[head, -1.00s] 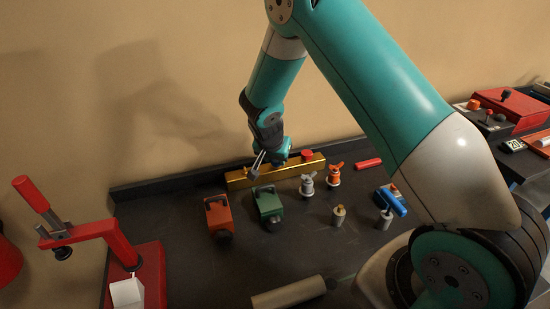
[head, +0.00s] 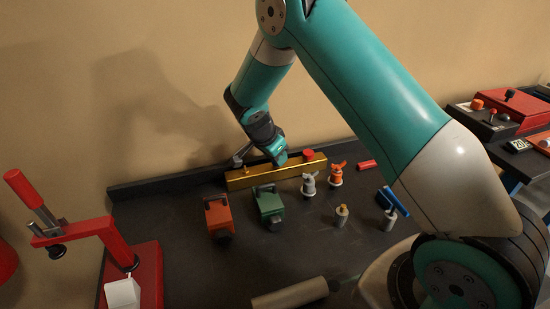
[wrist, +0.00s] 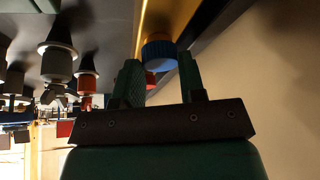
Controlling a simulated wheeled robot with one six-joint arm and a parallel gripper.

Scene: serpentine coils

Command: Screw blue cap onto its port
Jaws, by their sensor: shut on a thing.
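In the wrist view the blue cap (wrist: 158,54) sits between the two fingers of my gripper (wrist: 160,60), which is shut on it. The gold manifold bar (wrist: 165,15) shows just beyond the cap. I cannot tell whether the cap touches a port. In the head view the gold bar (head: 272,173) lies along the back of the bench, with a red cap (head: 308,154) on its right part.
Orange (head: 218,216) and green (head: 268,205) blocks stand in front of the bar. A grey valve (head: 310,185) and an orange valve (head: 337,176) stand to the right. A red press (head: 115,250) is at front left.

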